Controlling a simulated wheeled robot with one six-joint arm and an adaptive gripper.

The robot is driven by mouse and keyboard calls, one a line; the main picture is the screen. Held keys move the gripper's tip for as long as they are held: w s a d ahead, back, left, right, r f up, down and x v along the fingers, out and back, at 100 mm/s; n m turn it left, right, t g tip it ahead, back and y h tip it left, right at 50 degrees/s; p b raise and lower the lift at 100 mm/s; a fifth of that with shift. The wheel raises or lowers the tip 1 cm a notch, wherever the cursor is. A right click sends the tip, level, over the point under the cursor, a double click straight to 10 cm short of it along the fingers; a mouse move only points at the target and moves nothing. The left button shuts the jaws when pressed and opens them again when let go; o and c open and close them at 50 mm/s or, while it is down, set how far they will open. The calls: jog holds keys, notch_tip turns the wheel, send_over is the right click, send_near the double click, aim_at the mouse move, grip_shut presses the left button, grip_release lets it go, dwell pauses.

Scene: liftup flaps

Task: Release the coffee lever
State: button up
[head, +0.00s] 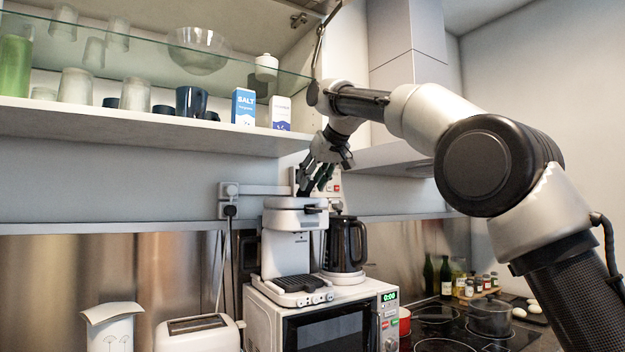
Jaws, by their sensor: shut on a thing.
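A white coffee machine (288,252) stands on top of the microwave, with a dark drip grate at its front. My gripper (315,186) reaches down from the upper right, and its dark fingers are just above and behind the machine's top. The fingers are closed at the coffee lever, which is small and mostly hidden by them, so its exact position is hard to tell. A short black handle (316,209) sticks out to the right from the machine's head, below the fingers.
A black kettle (346,245) stands close to the right of the coffee machine. The microwave (340,322) is below both. An open shelf (150,128) with glasses and cartons is at upper left. A toaster (198,335) is lower left, and a pot (489,315) sits on the hob.

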jog(key=o, duration=1)
jog(key=v, duration=1.2)
jog(key=shift+w, duration=0.1)
